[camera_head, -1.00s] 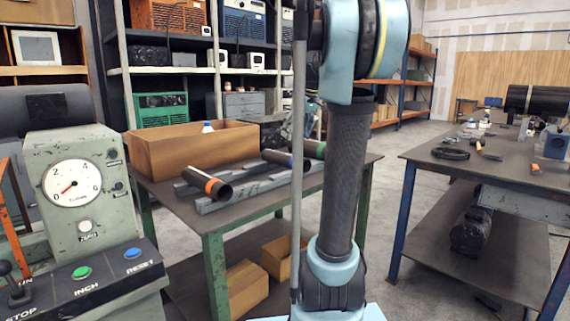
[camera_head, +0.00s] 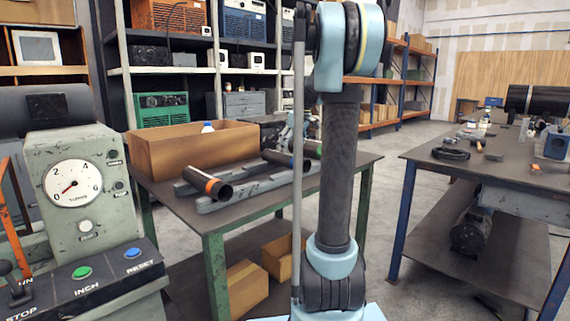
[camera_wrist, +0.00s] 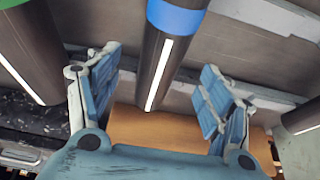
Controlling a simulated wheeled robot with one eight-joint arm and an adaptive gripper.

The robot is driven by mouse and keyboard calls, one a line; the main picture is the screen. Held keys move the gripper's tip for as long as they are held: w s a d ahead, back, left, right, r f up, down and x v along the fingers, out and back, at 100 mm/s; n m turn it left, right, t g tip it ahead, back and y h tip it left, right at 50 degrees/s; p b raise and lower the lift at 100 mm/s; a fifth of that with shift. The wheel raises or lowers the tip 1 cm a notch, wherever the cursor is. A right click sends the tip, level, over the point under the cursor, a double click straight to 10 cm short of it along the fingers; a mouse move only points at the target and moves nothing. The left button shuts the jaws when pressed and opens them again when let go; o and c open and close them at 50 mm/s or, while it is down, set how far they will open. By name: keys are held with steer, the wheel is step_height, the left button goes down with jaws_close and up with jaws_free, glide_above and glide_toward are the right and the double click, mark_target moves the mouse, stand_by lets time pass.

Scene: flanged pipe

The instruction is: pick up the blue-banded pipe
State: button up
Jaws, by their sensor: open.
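The blue-banded pipe (camera_head: 273,156) is the middle one of three dark pipes on the green-legged table. A thin post of mine partly covers it in the head view. In the wrist view the blue-banded pipe (camera_wrist: 158,70) runs between the two fingers of my gripper (camera_wrist: 159,62), with its blue band at the top edge. The fingers are spread, with a gap on each side of the pipe. They do not appear to touch it, and I cannot tell the depth between them.
The orange-banded pipe (camera_head: 207,184) lies to the left and a green-banded pipe (camera_head: 313,148) to the right, on grey rails (camera_head: 245,190). A brown open box (camera_head: 170,155) stands behind them. The gauge machine (camera_head: 75,185) is at left, a cluttered workbench (camera_head: 500,160) at right.

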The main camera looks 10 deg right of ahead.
mark_target(286, 157)
steer(key=shift+x, duration=3.45)
jaws_close()
steer(key=shift+r, duration=0.15)
